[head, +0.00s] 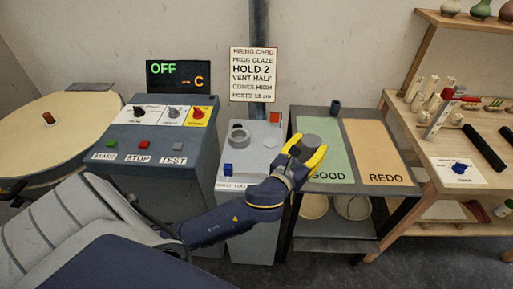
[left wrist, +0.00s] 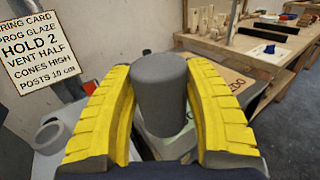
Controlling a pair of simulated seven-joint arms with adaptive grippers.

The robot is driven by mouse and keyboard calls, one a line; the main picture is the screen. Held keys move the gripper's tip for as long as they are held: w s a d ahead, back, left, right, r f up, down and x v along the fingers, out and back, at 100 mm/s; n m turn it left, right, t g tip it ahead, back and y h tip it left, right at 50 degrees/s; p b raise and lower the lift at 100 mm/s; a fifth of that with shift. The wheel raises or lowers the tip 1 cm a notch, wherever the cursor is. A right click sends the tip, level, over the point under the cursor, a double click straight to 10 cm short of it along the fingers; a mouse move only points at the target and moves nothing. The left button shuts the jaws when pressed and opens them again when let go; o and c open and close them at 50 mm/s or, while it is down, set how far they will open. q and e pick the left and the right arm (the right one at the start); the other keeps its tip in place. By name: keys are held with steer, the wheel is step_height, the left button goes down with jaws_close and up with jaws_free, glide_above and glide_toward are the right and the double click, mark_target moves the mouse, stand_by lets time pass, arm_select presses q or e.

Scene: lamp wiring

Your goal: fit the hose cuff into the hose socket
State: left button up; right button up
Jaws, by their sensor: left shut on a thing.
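The hose cuff, a grey cylinder (head: 310,141), is held between the yellow fingers of my left gripper (head: 306,152). In the left wrist view the cuff (left wrist: 162,92) stands between both fingers (left wrist: 163,112) with its rounded end outward. The hose socket appears to be the grey ring (head: 238,136) on top of the light grey cabinet, left of my gripper and apart from the cuff. A grey ring also shows at the lower left of the left wrist view (left wrist: 50,135). My right gripper is not in view.
The light grey cabinet (head: 254,185) stands beside the control console (head: 160,160). A blue knob (head: 229,169) sits near its front. On the right is a cart with a green GOOD panel (head: 325,165) and a tan REDO panel (head: 376,145). A small dark cup (head: 336,106) stands at its back.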

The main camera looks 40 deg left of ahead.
arm_select(q)
steer(key=shift+w+r, duration=0.1)
steer(key=shift+w+a+r, duration=0.15)
steer(key=shift+w+r, duration=0.05)
steer(key=shift+r, duration=0.1)
steer(key=w+a+f+n+g+y, duration=0.15)
steer(key=w+a+y, duration=0.25)
steer(key=a, duration=0.4)
steer(key=w+a+n+y, duration=0.3)
steer(key=a+y, duration=0.1)
steer(key=a, duration=0.4)
steer(key=a+f+n+g+y, duration=0.2)
steer(key=a+n+g+y, duration=0.1)
steer(key=a, duration=0.5)
steer(key=s+a+f+n+g+y, duration=0.1)
steer(key=a+f+n+g+y, duration=0.2)
steer(key=a, duration=0.6)
steer(key=shift+f+y, duration=0.2)
steer(key=shift+y, duration=0.1)
steer(key=shift+s+f, duration=0.1)
steer(key=shift+f, duration=0.05)
steer(key=shift+f, duration=2)
steer(key=shift+f, duration=2.5)
